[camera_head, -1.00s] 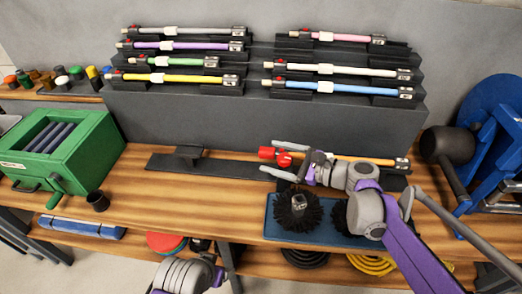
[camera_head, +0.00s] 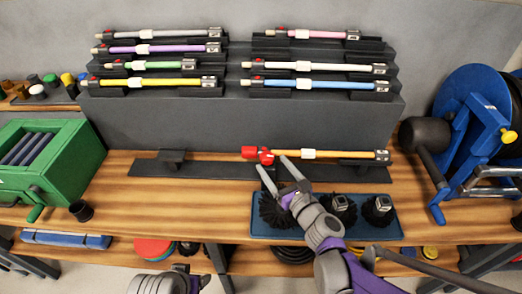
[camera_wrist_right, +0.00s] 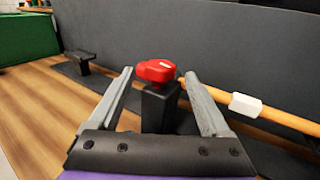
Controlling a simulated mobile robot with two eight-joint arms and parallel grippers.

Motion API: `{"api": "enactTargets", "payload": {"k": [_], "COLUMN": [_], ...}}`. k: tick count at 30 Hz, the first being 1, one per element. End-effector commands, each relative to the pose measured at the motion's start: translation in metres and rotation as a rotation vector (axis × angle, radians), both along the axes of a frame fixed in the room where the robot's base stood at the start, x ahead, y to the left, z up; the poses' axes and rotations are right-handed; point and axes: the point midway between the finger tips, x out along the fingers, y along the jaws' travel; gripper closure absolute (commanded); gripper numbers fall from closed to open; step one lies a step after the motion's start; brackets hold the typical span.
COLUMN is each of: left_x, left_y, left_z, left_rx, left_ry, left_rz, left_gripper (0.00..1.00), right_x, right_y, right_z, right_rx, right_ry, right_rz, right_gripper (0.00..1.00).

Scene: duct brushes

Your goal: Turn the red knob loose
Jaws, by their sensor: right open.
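The red knob (camera_head: 265,156) sits on a black post at the left end of an orange rod (camera_head: 345,154) that lies in a low black stand on the bench. In the right wrist view the knob (camera_wrist_right: 156,71) stands ahead, between the two finger lines. My right gripper (camera_head: 272,168) is open, with its fingers pointing at the knob from the front. In the wrist view its fingers (camera_wrist_right: 157,80) flank the black post (camera_wrist_right: 160,108); I cannot tell whether they touch it. My left gripper is not in view; only part of my left arm shows at the bottom.
A blue tray (camera_head: 325,231) with black round brushes lies below my right gripper. A stepped grey rack (camera_head: 240,120) with several coloured rods stands behind. A green box (camera_head: 45,170) is at left, a blue reel (camera_head: 470,110) at right. The bench's left middle is mostly clear.

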Motion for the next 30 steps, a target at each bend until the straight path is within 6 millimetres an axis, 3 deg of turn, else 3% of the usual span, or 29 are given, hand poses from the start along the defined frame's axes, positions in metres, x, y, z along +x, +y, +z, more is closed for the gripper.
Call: {"api": "enactTargets", "payload": {"k": [6,12,23,24,30], "left_x": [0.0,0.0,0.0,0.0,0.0], "left_y": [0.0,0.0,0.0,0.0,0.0], "left_z": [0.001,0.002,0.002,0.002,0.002], "left_rx": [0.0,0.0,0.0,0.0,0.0], "left_ry": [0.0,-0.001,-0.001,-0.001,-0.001], "left_rz": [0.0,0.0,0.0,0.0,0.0], "left_gripper": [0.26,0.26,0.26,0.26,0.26], "right_x": [0.037,0.058,0.064,0.064,0.064], "right_y": [0.023,0.035,0.038,0.038,0.038], "right_z": [0.0,0.0,0.0,0.0,0.0], "right_rx": [0.0,-0.002,-0.002,-0.002,-0.002], "right_ry": [0.0,-0.001,-0.001,-0.001,-0.001], "right_rz": [0.003,0.002,0.002,0.002,0.002], "right_gripper": [0.19,0.19,0.19,0.2,0.56]}}
